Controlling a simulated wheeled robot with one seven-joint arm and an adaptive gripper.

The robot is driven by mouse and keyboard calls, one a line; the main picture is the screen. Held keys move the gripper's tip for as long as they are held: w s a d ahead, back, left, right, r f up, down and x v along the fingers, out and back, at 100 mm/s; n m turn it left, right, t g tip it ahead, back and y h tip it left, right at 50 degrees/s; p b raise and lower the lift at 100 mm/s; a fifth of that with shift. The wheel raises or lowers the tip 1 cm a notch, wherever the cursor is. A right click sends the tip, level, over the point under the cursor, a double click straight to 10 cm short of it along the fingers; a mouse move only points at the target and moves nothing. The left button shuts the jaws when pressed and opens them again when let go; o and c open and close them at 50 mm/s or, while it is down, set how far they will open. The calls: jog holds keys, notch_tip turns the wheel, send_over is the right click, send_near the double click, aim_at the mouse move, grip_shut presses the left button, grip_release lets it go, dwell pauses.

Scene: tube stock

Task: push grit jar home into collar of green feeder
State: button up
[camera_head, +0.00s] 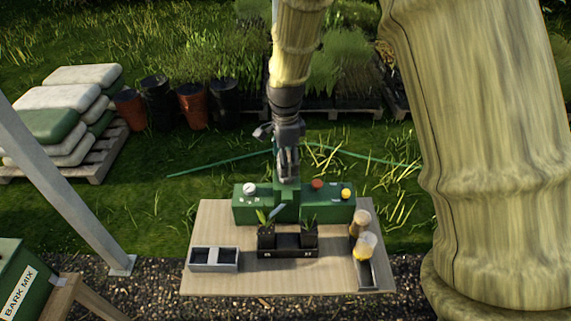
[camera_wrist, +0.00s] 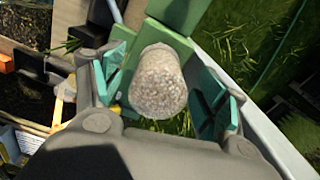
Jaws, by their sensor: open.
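The green feeder (camera_head: 250,209) stands at the back of the wooden table, with a raised part in the middle. My gripper (camera_head: 288,181) points down above that middle part. In the wrist view, the speckled pale grit jar (camera_wrist: 160,82) lies between the spread teal fingers of my gripper (camera_wrist: 168,95), with visible gaps on both sides. Green feeder parts (camera_wrist: 183,14) show just beyond the jar. The collar is hidden, so I cannot tell how deep the jar sits. In the head view, my gripper hides the jar.
A black tray (camera_head: 288,253) with two potted seedlings stands before the feeder. A grey two-compartment box (camera_head: 214,267) is at front left. Tan-topped jars (camera_head: 361,218) stand at the right by a grey tray (camera_head: 366,277). The feeder carries a white dial, red knob and yellow knob.

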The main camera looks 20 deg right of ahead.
notch_tip(320, 180, up, 10)
jog(key=shift+f, duration=0.15)
dwell(0.7)
